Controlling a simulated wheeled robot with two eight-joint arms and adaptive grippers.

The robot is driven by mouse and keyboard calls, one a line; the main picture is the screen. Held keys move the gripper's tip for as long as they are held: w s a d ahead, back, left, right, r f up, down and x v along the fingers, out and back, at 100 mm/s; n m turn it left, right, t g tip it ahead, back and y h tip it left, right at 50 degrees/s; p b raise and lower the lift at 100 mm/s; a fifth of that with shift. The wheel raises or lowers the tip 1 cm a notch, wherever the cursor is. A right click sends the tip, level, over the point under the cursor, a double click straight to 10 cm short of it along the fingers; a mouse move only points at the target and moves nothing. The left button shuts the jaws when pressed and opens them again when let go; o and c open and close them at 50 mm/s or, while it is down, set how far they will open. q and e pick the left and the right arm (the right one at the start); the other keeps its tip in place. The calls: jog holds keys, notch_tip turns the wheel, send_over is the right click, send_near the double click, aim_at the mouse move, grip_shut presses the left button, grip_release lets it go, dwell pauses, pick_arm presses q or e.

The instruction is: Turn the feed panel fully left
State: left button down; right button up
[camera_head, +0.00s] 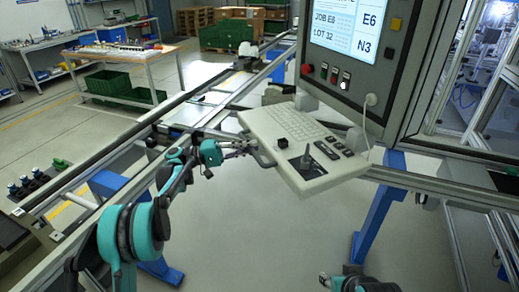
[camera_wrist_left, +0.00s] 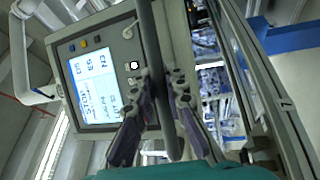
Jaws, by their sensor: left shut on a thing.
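The feed panel is a grey console with a lit screen (camera_head: 346,28) and a pale keyboard shelf (camera_head: 290,130) with a joystick. A dark bar handle (camera_head: 266,157) is on the shelf's left edge. My left gripper (camera_head: 249,147) is at this handle, shut on it. In the left wrist view the handle (camera_wrist_left: 153,45) runs up between the two fingers, and the panel's screen (camera_wrist_left: 92,78) shows tilted behind it. My right gripper (camera_head: 334,281) is at the bottom edge, low and apart from the panel; its jaws are too unclear to read.
A conveyor frame with metal rails (camera_head: 180,98) runs along the left. A blue leg (camera_head: 377,210) stands below the panel. A workbench (camera_head: 122,50) and green crates (camera_head: 108,83) are farther back. The floor (camera_head: 270,225) below the shelf is clear.

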pick_arm(q)
jog(key=shift+w+a, duration=0.1)
jog(key=shift+w, duration=0.05)
jog(key=c, duration=1.5)
grip_release()
jog(key=shift+c, duration=0.2)
jog(key=a+f, duration=0.2)
jog(key=a, duration=0.9)
jog(key=shift+s+a, duration=0.35)
jog(key=shift+s, duration=0.05)
